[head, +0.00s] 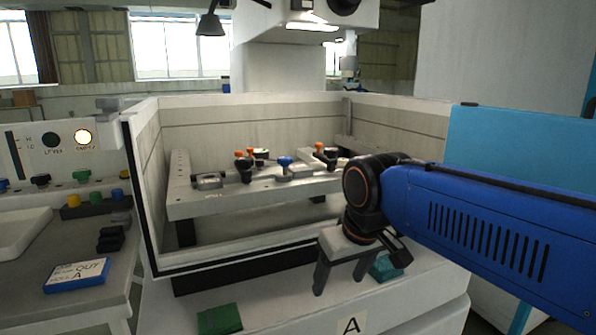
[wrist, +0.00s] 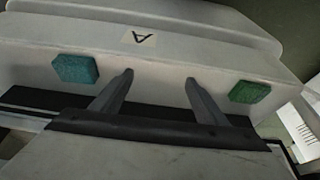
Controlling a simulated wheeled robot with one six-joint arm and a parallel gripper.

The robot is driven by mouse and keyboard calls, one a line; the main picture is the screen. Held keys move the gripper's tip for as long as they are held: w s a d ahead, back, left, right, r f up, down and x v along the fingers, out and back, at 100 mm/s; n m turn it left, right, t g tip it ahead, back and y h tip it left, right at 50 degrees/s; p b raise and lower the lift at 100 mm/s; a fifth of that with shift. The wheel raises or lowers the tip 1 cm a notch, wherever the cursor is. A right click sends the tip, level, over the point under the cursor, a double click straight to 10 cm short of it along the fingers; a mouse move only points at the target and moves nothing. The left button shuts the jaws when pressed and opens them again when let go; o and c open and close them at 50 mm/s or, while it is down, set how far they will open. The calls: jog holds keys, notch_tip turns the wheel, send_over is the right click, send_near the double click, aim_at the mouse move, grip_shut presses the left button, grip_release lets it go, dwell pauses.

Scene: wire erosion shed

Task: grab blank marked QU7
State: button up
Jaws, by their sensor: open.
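No marking QU7 is legible in either view, so I cannot tell which piece is that blank. A teal block (head: 388,268) lies on the white front ledge, to the right of my gripper (head: 340,285) in the head view. A darker green block (head: 220,319) lies on the ledge to the left. In the wrist view my gripper (wrist: 159,78) is open and empty, fingers apart over the ledge. There the teal block (wrist: 76,69) is left of the fingers and the green block (wrist: 244,91) is right, both outside them.
A walled tank (head: 240,256) stands behind the ledge, with a raised fixture plate (head: 250,200) carrying several knobbed clamps. A label A (head: 351,326) marks the ledge front. A blue-edged sign (head: 77,274) lies on the left bench. A blue panel (head: 520,170) stands at right.

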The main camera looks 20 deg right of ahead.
jog(key=w+d+r+g, duration=0.1)
jog(key=w+r+g, duration=0.1)
jog(key=w+r, duration=1.5)
notch_tip(320, 180, up, 12)
jog(key=g, duration=0.2)
send_over(297, 166)
jog(key=f, duration=0.5)
jog(key=shift+s+d+f, duration=0.15)
jog(key=shift+s+f, duration=0.1)
jog(key=shift+s, duration=0.05)
jog(key=shift+w+f, duration=0.15)
jog(key=shift+f, duration=1.5)
jog(key=shift+w+f, duration=0.15)
jog(key=shift+f, duration=1.5)
grip_shut()
